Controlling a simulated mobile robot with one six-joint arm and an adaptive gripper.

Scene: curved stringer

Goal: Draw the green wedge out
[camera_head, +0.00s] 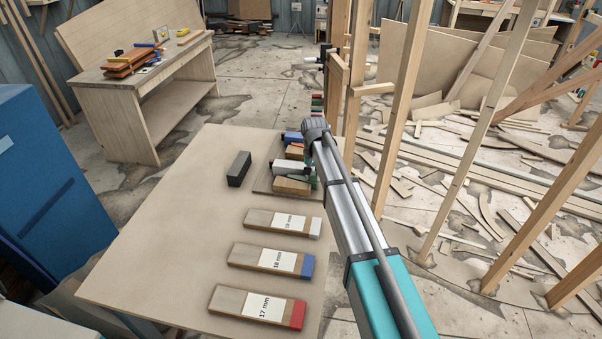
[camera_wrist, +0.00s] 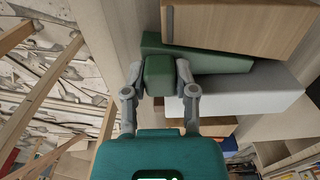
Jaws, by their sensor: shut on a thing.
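The green wedge (camera_wrist: 215,62) is a long dark-green piece in the wrist view, lying between a wooden block (camera_wrist: 235,25) and a pale grey-white block (camera_wrist: 250,92). My gripper (camera_wrist: 159,74) has its two fingers closed on either side of the wedge's near end, left of the blocks. The wedge's other end runs to the right between the blocks. In the head view only a little of the green wedge (camera_head: 313,183) shows, beside the pale block (camera_head: 290,168); my arm covers much of that area.
Three labelled wooden pieces with a grey end (camera_head: 283,222), a blue end (camera_head: 271,259) and a red end (camera_head: 257,306) lie on the table (camera_head: 170,235). A black block (camera_head: 239,169) stands behind them. Upright timber posts (camera_head: 402,100) rise close to the right of my arm. The table's left side is clear.

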